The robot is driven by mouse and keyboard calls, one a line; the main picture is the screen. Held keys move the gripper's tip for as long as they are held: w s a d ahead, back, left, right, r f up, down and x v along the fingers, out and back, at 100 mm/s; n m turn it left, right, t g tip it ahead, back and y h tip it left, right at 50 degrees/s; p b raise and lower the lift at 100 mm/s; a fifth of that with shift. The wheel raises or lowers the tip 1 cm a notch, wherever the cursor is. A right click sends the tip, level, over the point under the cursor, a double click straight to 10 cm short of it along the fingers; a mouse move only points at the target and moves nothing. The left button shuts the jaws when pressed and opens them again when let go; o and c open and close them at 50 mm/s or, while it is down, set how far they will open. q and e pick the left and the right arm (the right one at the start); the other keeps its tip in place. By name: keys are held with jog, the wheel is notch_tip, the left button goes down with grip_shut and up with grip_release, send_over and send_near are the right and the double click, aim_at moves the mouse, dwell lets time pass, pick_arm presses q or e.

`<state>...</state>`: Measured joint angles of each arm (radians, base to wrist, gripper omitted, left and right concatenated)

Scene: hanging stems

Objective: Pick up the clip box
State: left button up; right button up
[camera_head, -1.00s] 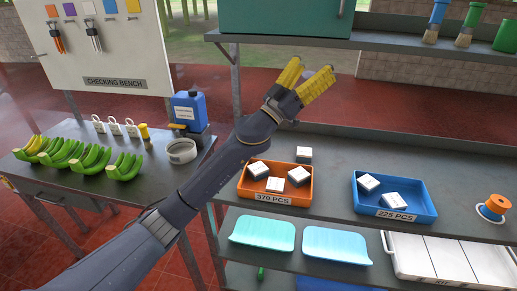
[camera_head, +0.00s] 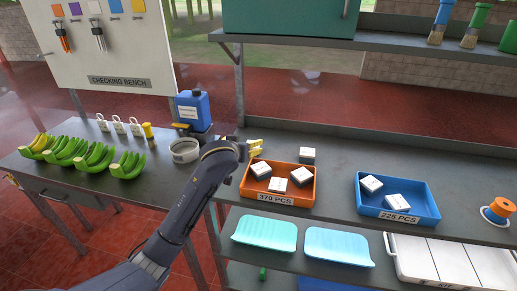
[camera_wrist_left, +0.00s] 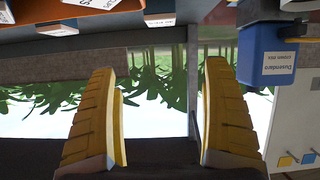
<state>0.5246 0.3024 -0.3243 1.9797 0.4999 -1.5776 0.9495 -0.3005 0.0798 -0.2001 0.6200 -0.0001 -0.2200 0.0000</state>
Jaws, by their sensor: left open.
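Several small white boxes with dark sides show in the head view, and I cannot tell by label which is the clip box. One white box (camera_head: 307,154) stands alone on the shelf behind the orange bin. Others, such as this white box (camera_head: 277,185), lie in the orange bin (camera_head: 284,199) marked 370 PCS. Two more, one being this white box (camera_head: 396,202), lie in the blue bin (camera_head: 431,214). My left gripper (camera_head: 256,147), with yellow fingers, is at the orange bin's back left. In the left wrist view its fingers (camera_wrist_left: 158,75) are apart with nothing between them.
A blue jug (camera_head: 194,109) and a grey ring-shaped item (camera_head: 184,151) stand on the bench to the left, near my arm. An upper shelf (camera_head: 400,40) overhangs the back. An orange spool (camera_head: 495,209) stands at the right. The shelf behind the blue bin is clear.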

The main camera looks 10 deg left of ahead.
pick_arm(q)
jog(key=shift+m+g, duration=0.3)
jog(key=shift+g, duration=0.1)
jog(key=shift+s+f+x, duration=0.15)
jog(key=shift+f+x, duration=0.1)
jog(key=shift+x, duration=2.65)
jog(key=shift+s+f+x, duration=0.15)
jog(key=shift+f+x, duration=0.1)
jog(key=shift+x, duration=2.6)
jog(key=shift+s+f+x, duration=0.1)
jog(key=shift+f+x, duration=0.15)
jog(key=shift+x, duration=2.65)
jog(key=shift+a, duration=0.2)
jog(key=c, duration=1.3)
